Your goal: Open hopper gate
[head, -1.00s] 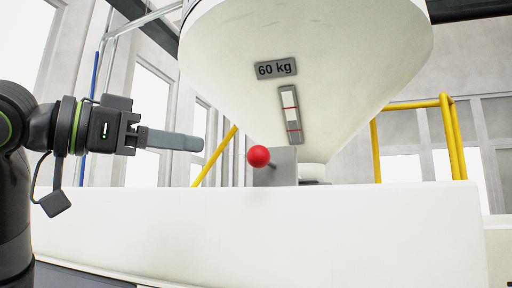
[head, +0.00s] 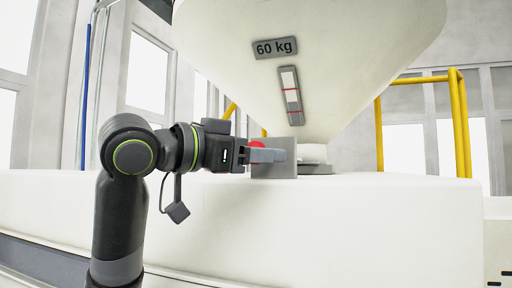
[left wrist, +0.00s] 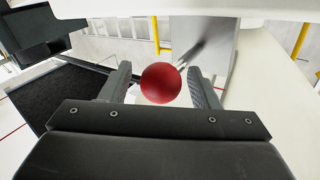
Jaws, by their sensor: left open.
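The hopper (head: 350,60) is a large white cone with a "60 kg" label and a striped level gauge. A grey bracket (head: 274,171) sits under it at the top of a white block. The red ball knob (head: 257,145) of the gate handle shows partly behind my left gripper (head: 270,155) in the head view. In the left wrist view the red knob (left wrist: 161,83) lies between the two open fingers of my left gripper (left wrist: 162,88), with a visible space on each side. A thin rod runs from the knob up to the right. My right gripper is not in view.
The wide white block (head: 380,215) fills the front below the hopper. Yellow railings (head: 458,120) stand at the right, behind it. In the left wrist view a dark mat-like surface (left wrist: 65,98) lies at the left.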

